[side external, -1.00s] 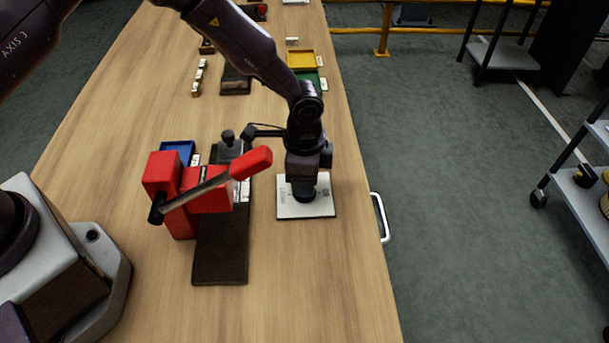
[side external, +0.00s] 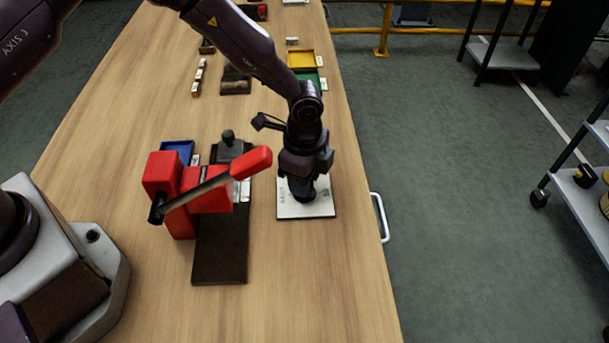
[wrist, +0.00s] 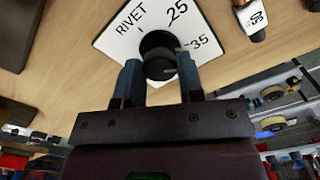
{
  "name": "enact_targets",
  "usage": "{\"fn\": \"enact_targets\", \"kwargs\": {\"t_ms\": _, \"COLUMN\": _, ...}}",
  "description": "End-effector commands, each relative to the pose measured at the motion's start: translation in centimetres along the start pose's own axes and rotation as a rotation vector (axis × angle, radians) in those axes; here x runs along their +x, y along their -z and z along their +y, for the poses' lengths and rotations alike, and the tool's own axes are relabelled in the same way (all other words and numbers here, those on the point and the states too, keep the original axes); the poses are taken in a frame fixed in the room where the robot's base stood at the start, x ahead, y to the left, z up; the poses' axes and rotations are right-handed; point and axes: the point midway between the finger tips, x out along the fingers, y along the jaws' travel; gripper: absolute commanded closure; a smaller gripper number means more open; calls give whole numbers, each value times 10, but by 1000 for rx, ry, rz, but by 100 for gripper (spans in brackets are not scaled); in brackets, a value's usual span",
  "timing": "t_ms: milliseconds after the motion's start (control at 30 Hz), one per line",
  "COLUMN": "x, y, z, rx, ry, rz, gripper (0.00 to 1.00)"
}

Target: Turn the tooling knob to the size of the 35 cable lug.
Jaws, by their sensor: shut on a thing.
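The tooling knob (wrist: 158,62) is black and round, in the middle of a white square dial plate (wrist: 118,42). The plate shows RIVET, 25 and 35 in the wrist view; 35 is at the right, beside my right finger. My gripper (wrist: 160,78) is shut on the knob, one finger on each side. A grey edge on the knob's right side lies towards the 35, but I cannot tell surely where its pointer aims. In the side view my gripper (side external: 304,196) stands over the dial plate (side external: 318,212) and hides most of the knob.
A red press with a long red-tipped lever (side external: 250,163) stands left of the dial on a dark base (side external: 220,262). Blue (side external: 177,147), yellow (side external: 301,59) and green trays lie farther back. The table's right edge is close to the dial.

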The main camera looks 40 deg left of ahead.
Motion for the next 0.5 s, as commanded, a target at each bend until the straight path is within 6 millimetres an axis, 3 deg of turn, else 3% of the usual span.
{"fn": "enact_targets", "kwargs": {"t_ms": 100, "x": -1, "y": -1, "z": 0, "rx": -1, "ry": -1, "rz": -3, "gripper": 88}}
{"fn": "enact_targets", "kwargs": {"t_ms": 133, "x": -1, "y": -1, "z": 0, "rx": -1, "ry": -1, "rz": -3, "gripper": 63}}
{"fn": "enact_targets", "kwargs": {"t_ms": 233, "x": -1, "y": 0, "z": 0, "rx": -2, "ry": -1, "rz": -2, "gripper": 40}}
{"fn": "enact_targets", "kwargs": {"t_ms": 500, "x": -1, "y": 0, "z": 0, "rx": -2, "ry": 0, "rz": -1, "gripper": 39}}
